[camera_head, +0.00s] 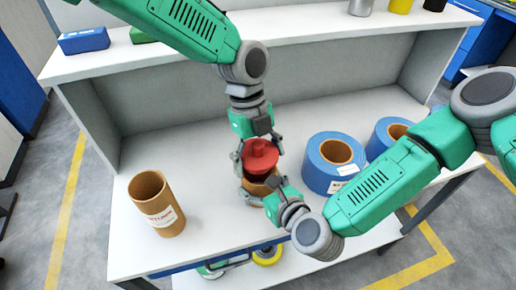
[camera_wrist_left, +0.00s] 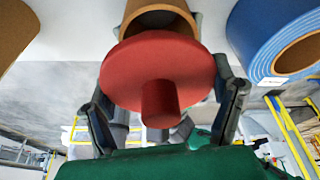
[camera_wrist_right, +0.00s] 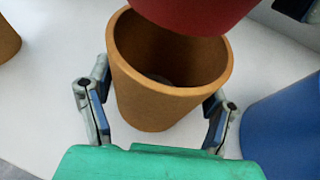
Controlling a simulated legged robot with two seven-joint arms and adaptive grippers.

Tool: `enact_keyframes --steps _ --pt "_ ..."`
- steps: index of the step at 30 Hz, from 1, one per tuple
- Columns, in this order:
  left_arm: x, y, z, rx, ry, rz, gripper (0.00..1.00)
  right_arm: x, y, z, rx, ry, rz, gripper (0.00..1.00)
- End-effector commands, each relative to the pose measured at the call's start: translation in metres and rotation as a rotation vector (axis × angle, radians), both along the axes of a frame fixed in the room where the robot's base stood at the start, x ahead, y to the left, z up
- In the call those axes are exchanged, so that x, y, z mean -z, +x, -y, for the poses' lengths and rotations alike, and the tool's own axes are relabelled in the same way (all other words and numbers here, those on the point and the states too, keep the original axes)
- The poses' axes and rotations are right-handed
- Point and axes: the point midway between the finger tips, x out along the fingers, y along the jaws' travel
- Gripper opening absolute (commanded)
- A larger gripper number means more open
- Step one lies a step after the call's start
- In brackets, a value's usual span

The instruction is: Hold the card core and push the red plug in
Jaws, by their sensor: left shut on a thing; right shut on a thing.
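The red plug (camera_head: 261,155) is a round disc with a knob; in the left wrist view its disc (camera_wrist_left: 160,65) faces me. My left gripper (camera_head: 259,143) is shut on it, with a finger on either side. The brown card core (camera_head: 254,189) stands upright on the table under the plug, partly hidden by plug and grippers. In the right wrist view its open mouth (camera_wrist_right: 165,100) shows, with the plug (camera_wrist_right: 195,12) over the far rim, seemingly apart from it. My right gripper (camera_wrist_right: 157,108) is shut on the core's sides; it also shows in the head view (camera_head: 272,190).
Another card core (camera_head: 158,205) with a label stands on the left of the table. Two blue coils (camera_head: 333,160) (camera_head: 388,136) lie on the right. A shelf (camera_head: 300,27) runs along the back. The table is clear between the cores.

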Motion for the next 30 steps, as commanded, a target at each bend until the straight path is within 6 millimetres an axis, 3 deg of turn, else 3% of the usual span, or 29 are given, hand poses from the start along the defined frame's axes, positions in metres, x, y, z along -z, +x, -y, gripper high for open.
enact_keyframes --steps 30 --pt "0.0079 -0.001 0.0038 0.002 0.003 0.004 0.49 0.0004 -0.0001 0.0001 0.001 -0.001 -0.001 0.44"
